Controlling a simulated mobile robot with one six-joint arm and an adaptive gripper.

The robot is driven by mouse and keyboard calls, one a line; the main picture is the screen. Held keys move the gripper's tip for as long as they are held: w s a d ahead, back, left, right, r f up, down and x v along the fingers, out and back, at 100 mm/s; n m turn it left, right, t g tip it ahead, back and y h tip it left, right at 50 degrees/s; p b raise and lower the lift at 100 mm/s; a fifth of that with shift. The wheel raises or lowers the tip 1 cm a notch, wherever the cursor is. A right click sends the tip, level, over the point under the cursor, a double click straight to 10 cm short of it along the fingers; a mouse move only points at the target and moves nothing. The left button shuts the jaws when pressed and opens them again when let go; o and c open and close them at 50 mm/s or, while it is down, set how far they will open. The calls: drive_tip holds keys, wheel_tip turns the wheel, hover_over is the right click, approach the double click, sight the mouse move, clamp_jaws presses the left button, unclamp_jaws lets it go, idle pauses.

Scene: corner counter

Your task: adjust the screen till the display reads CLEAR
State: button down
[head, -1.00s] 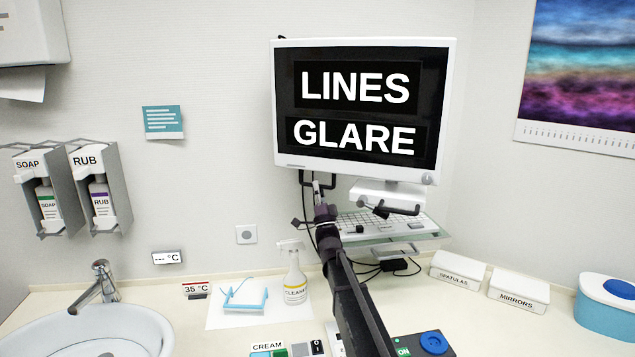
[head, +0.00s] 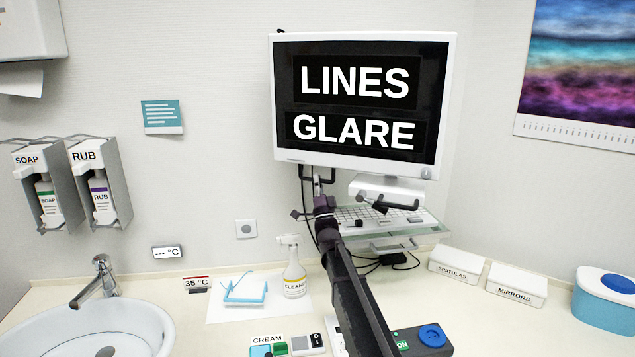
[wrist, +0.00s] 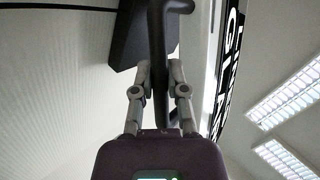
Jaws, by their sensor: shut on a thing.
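The white-framed screen (head: 288,70) hangs on the wall at upper middle in the head view. It reads LINES above GLARE in white on black. A dark handle (head: 333,174) sits under its lower left edge. My gripper (head: 318,188) is at this handle, at the end of my dark arm. In the wrist view my gripper (wrist: 158,85) has both fingers closed on the dark upright bar of the handle (wrist: 157,40). The screen's face shows there edge-on at the right, its letters cut off. My gripper partly hides the handle in the head view.
A keyboard (head: 355,217) on a glass shelf (head: 425,228) and a second dark handle (head: 400,206) are just right of my arm. Below stand a cleaner bottle (head: 294,275) and white boxes (head: 455,265).

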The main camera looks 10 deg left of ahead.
drive_tip(key=w, duration=0.2)
drive_tip(key=shift+w+d+r, duration=0.1)
drive_tip(key=shift+w+d, duration=0.25)
drive_tip(key=shift+w, duration=0.05)
drive_tip(key=c, duration=0.6)
unclamp_jaws()
drive_tip(key=shift+c, duration=0.2)
drive_tip(key=shift+s, duration=0.1)
